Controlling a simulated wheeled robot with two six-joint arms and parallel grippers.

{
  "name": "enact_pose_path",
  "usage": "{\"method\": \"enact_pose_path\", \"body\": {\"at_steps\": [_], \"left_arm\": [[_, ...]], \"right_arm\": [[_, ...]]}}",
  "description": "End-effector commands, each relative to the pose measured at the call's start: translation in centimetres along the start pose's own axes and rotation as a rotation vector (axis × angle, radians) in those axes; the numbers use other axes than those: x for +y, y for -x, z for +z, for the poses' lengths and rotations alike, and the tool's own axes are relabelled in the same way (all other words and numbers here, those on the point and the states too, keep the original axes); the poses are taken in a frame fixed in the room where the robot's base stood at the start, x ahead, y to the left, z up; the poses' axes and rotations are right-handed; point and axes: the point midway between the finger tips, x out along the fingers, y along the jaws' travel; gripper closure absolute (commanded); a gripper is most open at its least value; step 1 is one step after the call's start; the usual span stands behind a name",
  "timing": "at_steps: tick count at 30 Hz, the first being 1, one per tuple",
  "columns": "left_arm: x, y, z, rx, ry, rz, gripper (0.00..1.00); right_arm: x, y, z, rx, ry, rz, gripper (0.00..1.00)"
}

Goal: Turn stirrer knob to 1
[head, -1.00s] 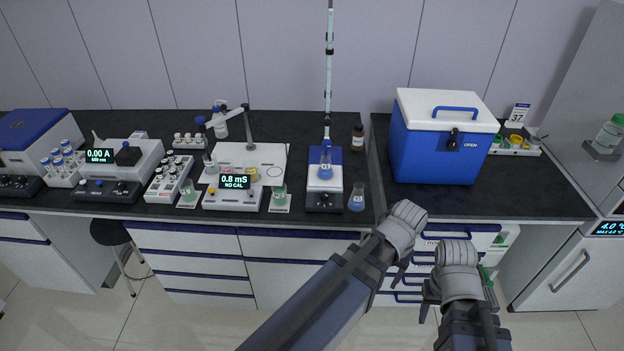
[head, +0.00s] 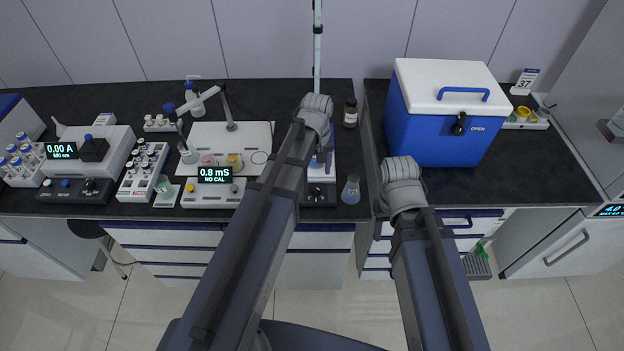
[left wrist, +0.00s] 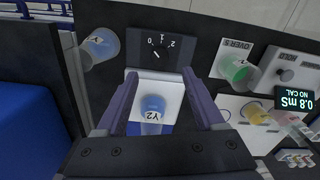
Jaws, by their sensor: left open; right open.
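The stirrer (head: 318,197) stands on the bench, partly behind my left arm. In the left wrist view its dark front panel carries the black knob (left wrist: 155,55) with a short white pointer mark and the figures 0, 1 and 2. The mark seems to lean toward 0, but it is small. A flask marked Y2 (left wrist: 151,113) with blue liquid stands on the stirrer's white plate (left wrist: 172,95). My left gripper (left wrist: 158,76) is open and empty, its fingers either side of the plate and flask in the picture, short of the knob.
Another blue flask (head: 350,189) stands just right of the stirrer, near the bench edge. The conductivity meter (head: 214,187) is to its left. A brown bottle (head: 351,113) and a tall column (head: 317,45) stand behind. A blue cooler (head: 440,130) is at the right.

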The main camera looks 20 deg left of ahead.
Motion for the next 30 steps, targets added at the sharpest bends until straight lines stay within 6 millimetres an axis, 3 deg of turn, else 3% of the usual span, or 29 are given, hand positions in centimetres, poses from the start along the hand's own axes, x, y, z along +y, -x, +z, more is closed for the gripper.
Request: {"method": "enact_pose_path", "body": {"at_steps": [8,22,30], "left_arm": [[0.0,-1.5,0.0,0.0,-0.002,0.0,0.3],[0.0,-7.1,0.0,0.0,-0.003,0.0,0.3],[0.0,-7.9,0.0,0.0,-0.003,0.0,0.3]], "right_arm": [[-0.1,-1.5,-0.1,0.0,0.0,0.0,0.5],[-0.7,-7.0,-0.4,0.0,-0.001,0.0,0.5],[-0.8,-7.8,-0.5,0.0,-0.001,0.0,0.5]]}}
